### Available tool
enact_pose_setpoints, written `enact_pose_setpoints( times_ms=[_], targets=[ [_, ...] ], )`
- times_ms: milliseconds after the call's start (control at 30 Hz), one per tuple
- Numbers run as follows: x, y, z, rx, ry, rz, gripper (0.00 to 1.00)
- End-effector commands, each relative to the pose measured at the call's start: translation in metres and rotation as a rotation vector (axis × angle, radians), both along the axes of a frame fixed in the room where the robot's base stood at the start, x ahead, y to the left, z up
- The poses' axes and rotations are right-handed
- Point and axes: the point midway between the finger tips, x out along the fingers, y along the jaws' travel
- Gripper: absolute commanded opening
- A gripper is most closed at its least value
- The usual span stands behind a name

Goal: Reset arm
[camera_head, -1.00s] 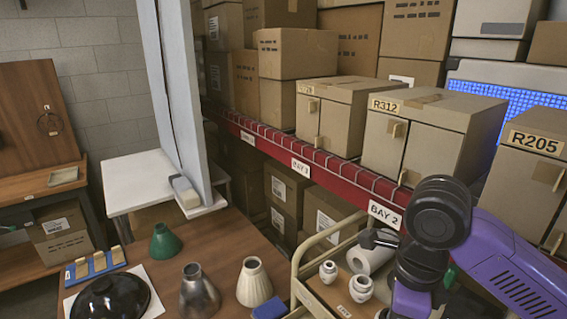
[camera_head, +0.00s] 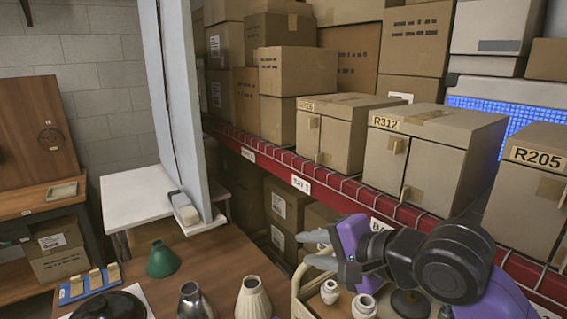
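My arm, purple and black, reaches in from the lower right in the head view. My gripper (camera_head: 314,249) points left above the cart, with its grey fingers apart and nothing seen between them. Lamp parts stand on the brown table (camera_head: 215,262) to its left: a green shade (camera_head: 162,260), a metallic grey shade (camera_head: 194,303), a cream ribbed shade (camera_head: 253,300) and a black dome (camera_head: 108,306). Two small white sockets, a nearer one (camera_head: 364,306) and a farther one (camera_head: 330,291), sit on the cart below my gripper. The lower parts of several pieces are cut off by the frame.
A red-edged shelf (camera_head: 340,184) holds cabinets, including R312 (camera_head: 425,150) and R205 (camera_head: 530,190), behind my arm. A tall pale panel (camera_head: 182,110) stands on a white table (camera_head: 135,200). A blue tray (camera_head: 90,284) lies at the table's left.

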Motion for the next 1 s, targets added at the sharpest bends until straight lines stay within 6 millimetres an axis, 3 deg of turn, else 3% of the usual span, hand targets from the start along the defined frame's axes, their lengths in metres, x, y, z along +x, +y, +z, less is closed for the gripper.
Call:
enact_pose_setpoints(
  times_ms=[67,167,300,433,667,1000],
  targets=[
    [0.001,0.013,0.016,0.042,-0.177,0.034,0.31],
    [0.001,0.015,0.037,0.06,-0.386,0.031,0.31],
    [-0.005,0.004,0.053,0.05,-0.629,-0.037,0.31],
    [-0.017,-0.016,0.053,-0.001,-0.798,-0.14,0.31],
    [-0.051,-0.059,0.024,-0.183,-0.977,-0.352,0.31],
    [-0.136,-0.112,-0.056,-0.601,-1.016,-0.556,0.31]
  ],
)
